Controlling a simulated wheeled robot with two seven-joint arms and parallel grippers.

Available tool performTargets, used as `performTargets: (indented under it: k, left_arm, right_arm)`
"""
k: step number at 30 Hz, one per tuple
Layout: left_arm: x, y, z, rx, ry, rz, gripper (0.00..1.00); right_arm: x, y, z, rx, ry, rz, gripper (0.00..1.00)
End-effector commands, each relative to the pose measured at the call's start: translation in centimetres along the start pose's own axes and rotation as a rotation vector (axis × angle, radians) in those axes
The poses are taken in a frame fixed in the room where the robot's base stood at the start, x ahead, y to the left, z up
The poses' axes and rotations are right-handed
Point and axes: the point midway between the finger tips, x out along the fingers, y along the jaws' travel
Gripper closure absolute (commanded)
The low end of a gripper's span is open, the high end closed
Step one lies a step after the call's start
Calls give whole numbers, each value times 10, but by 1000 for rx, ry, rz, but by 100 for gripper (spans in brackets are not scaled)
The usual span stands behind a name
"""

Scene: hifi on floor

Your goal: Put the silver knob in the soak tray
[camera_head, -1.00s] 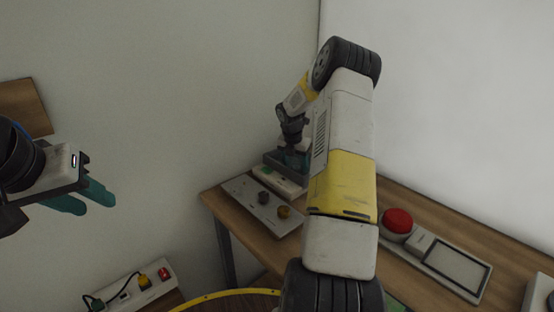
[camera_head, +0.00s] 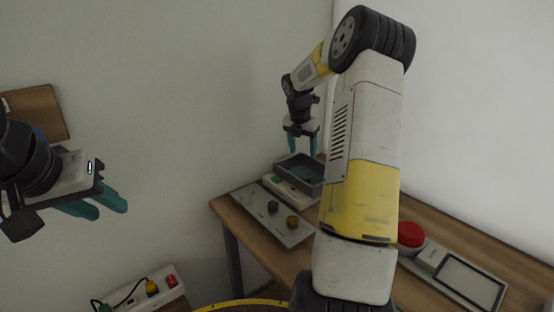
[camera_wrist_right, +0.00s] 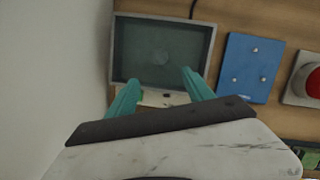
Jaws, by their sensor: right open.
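The soak tray (camera_head: 283,163) is a grey, dark-lined open box at the back of the wooden table. In the right wrist view the tray (camera_wrist_right: 210,50) has a faint round shape (camera_wrist_right: 160,57) inside, which looks like the silver knob lying on its floor. My right gripper (camera_head: 302,152) is open and empty above the tray. In the wrist view its teal fingers (camera_wrist_right: 160,88) are spread at the tray's near edge. My left gripper (camera_head: 112,211) hangs at the left, away from the table, its teal fingers apart with nothing visible between them.
A grey panel (camera_head: 250,198) in front of the tray carries a dark grey knob (camera_head: 272,207) and a brass knob (camera_head: 292,221). A red button (camera_head: 410,234) is at the right. A blue plate (camera_wrist_right: 250,68) lies beside the tray. A power strip (camera_head: 150,290) is low at left.

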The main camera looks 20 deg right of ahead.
Motion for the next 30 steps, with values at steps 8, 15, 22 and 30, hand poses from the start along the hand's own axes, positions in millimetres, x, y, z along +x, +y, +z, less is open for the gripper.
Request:
performTargets:
  k: [8,15,22,30]
  left_arm:
    - [0,0,0,0,0,0,64]
    - [0,0,0,0,0,0,64]
    - [0,0,0,0,0,0,64]
    - [0,0,0,0,0,0,64]
  right_arm:
    - [-108,2,-70,482,-21,84,39]
    - [-187,-23,-159,1065,59,195,39]
    - [-228,-63,-248,1633,259,272,39]
    - [-238,-97,-323,2115,544,244,39]
